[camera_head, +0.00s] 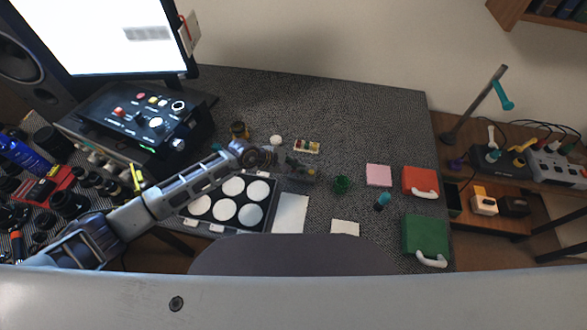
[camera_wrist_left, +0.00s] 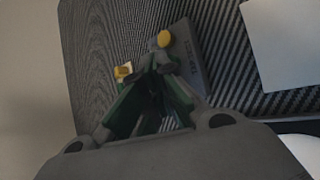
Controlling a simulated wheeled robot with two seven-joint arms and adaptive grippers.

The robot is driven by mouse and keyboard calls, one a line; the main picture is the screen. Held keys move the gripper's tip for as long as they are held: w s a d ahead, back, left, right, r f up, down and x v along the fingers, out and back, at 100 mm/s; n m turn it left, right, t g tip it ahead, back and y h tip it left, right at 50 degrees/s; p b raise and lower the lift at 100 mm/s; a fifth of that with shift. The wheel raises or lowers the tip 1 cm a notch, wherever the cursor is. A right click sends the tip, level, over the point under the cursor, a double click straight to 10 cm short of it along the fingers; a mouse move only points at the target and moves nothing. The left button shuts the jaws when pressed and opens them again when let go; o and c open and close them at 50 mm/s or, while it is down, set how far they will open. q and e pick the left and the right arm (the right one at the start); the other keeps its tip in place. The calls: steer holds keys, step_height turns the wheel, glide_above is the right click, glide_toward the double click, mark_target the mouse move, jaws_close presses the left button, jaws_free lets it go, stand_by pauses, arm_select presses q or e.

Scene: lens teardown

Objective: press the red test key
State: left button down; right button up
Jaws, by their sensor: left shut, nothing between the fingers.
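A small cream block with coloured keys (camera_head: 306,146) lies on the dark mat; one key looks red, but it is too small to be sure. Part of it, yellow and white, shows in the left wrist view (camera_wrist_left: 123,72). A grey box with lettering (camera_wrist_left: 188,62) and a yellow knob (camera_wrist_left: 165,39) lies beside it, just past my fingertips. My left gripper (camera_head: 298,168) reaches in from the left, shut and empty, just below the cream block in the head view. In the left wrist view its fingers (camera_wrist_left: 150,68) partly hide both things. I see no contact with the block.
A black console (camera_head: 140,118) with a red button (camera_head: 118,111) stands at the left below a bright monitor (camera_head: 100,35). A tray of white discs (camera_head: 262,225) lies under my left arm.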

arm_select(q)
steer(key=shift+f, duration=0.25)
stand_by(0.3)
steer(key=shift+f+b, duration=0.15)
steer(key=shift+b, duration=0.25)
stand_by(0.5)
steer(key=shift+r, duration=0.25)
steer(key=shift+r+p, duration=0.5)
steer(key=shift+r, duration=0.1)
steer(key=shift+r, duration=0.1)
